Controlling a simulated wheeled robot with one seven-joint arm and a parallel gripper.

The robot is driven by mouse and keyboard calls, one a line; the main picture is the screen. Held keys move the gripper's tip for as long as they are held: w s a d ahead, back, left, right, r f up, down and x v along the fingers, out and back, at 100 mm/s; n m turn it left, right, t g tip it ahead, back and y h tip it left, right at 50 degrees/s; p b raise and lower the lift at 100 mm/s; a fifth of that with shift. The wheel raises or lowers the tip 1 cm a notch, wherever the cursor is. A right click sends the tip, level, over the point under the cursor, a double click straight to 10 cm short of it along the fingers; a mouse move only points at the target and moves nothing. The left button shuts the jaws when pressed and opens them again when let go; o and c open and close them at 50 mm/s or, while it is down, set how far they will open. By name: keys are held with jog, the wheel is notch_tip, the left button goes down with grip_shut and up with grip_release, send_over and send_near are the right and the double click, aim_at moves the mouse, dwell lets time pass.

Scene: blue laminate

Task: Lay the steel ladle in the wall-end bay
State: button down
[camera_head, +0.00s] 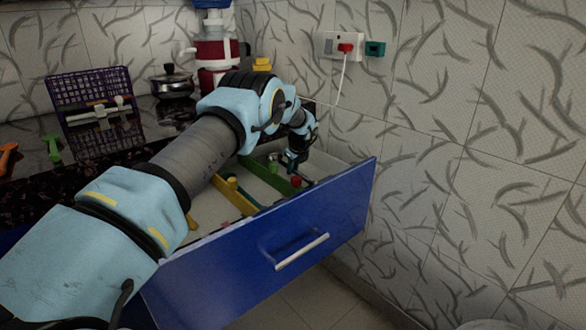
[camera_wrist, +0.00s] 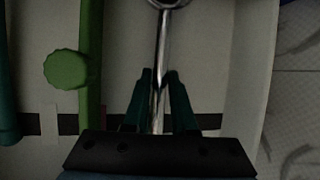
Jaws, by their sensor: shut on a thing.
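The steel ladle (camera_wrist: 163,50) shows in the wrist view as a thin shiny handle with a round end cut off at the top edge. My gripper (camera_wrist: 160,78) has its dark green fingers on either side of the handle and is shut on it. The wall-end bay (camera_wrist: 210,60) lies below, between a green divider (camera_wrist: 91,50) and the pale drawer side at right. In the head view my gripper (camera_head: 293,162) is low in the open blue drawer (camera_head: 270,250), towards the tiled wall. Whether the ladle touches the bay floor I cannot tell.
A yellow divider (camera_head: 236,196) crosses the drawer left of the green one. A green round knob (camera_wrist: 65,70) sits beside the green divider. A purple rack (camera_head: 93,92), a lidded pot (camera_head: 172,82) and a red-and-white appliance (camera_head: 216,55) stand on the dark counter.

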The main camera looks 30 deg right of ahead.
jog(key=shift+f, duration=0.15)
jog(key=shift+f+b, duration=0.55)
jog(key=shift+f, duration=0.3)
jog(key=shift+f, duration=0.2)
dwell(0.6)
jog(key=shift+f+b, duration=0.25)
jog(key=shift+b, duration=0.05)
jog(key=c, duration=0.6)
grip_release()
jog(key=shift+c, duration=0.2)
jog(key=shift+r, duration=0.1)
